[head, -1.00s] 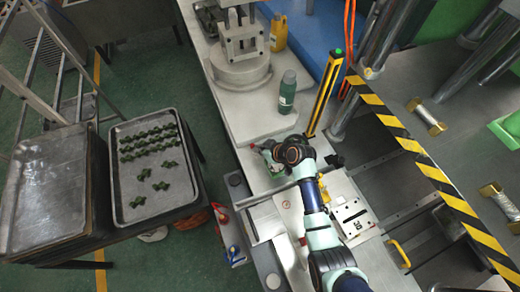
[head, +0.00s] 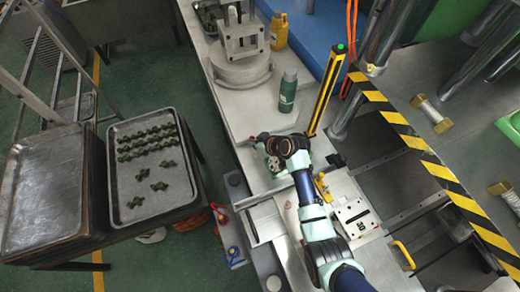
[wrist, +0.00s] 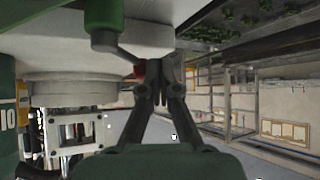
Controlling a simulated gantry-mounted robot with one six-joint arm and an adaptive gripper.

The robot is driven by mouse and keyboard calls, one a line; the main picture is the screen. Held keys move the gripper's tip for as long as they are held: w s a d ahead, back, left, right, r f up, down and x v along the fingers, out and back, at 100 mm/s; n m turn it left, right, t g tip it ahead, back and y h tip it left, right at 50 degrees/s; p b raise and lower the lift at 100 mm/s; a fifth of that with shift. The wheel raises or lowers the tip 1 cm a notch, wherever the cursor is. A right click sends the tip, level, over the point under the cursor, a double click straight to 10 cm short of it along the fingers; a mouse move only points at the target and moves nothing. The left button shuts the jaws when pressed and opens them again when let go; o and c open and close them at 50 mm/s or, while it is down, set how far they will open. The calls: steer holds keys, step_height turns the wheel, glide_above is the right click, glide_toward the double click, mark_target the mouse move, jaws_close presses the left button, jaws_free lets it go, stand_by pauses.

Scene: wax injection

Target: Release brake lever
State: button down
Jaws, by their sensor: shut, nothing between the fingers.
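I take this to be the brake lever. My gripper (wrist: 160,98) is shut and empty, with its fingers close beside the red knob. I cannot tell whether they touch it. In the head view my gripper (head: 252,138) is at the left edge of the pale bench, and my wrist hides most of the lever there.
A green bottle (head: 287,94) stands on the bench (head: 262,122) beyond my wrist. A yellow-black post (head: 327,88) rises to the right, with a striped barrier (head: 405,137) beside it. Trays (head: 121,215) stand at the left, across an open gap of floor.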

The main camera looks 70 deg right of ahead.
mark_target(253, 137)
steer(key=shift+w+d, duration=0.5)
steer(key=shift+d, duration=0.15)
steer(key=m+h, duration=0.1)
steer(key=d+m+g+h, duration=0.1)
steer(key=shift+w+m, duration=0.2)
steer(key=shift+m, duration=0.1)
steer(key=shift+d+p, duration=0.25)
steer(key=shift+p, duration=0.05)
steer(key=shift+d, duration=0.15)
stand_by(1.3)
steer(key=shift+a+r+p, duration=0.2)
steer(key=shift+a+p, duration=0.05)
steer(key=shift+p, duration=0.15)
steer(key=a+r+p, duration=0.3)
steer(key=a+r, duration=0.3)
steer(key=a, duration=0.4)
steer(key=shift+a+r+p, duration=0.3)
steer(key=shift+a+r, duration=0.1)
